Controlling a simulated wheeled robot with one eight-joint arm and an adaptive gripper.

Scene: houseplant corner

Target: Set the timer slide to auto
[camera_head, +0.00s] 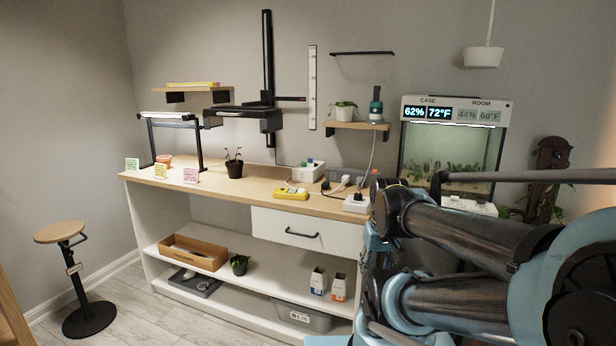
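I cannot single out the timer or its slide for sure, and no slide setting is readable from here. A white box with a cord (356,204) sits at the right front of the workbench top, close to my arm in the picture. Another white box with small green parts on top (309,172) stands further back on the bench. White plugs (346,180) are set in a grey power strip (368,174) at the back. My arm's blue and black links fill the right side. I make out no gripper fingers.
The wooden workbench top (222,189) also bears a yellow device (291,194), a potted seedling (235,169) and a lamp stand (199,147). A glass case (455,115) with displays is behind my arm. A stool (62,232) stands left. The floor between is clear.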

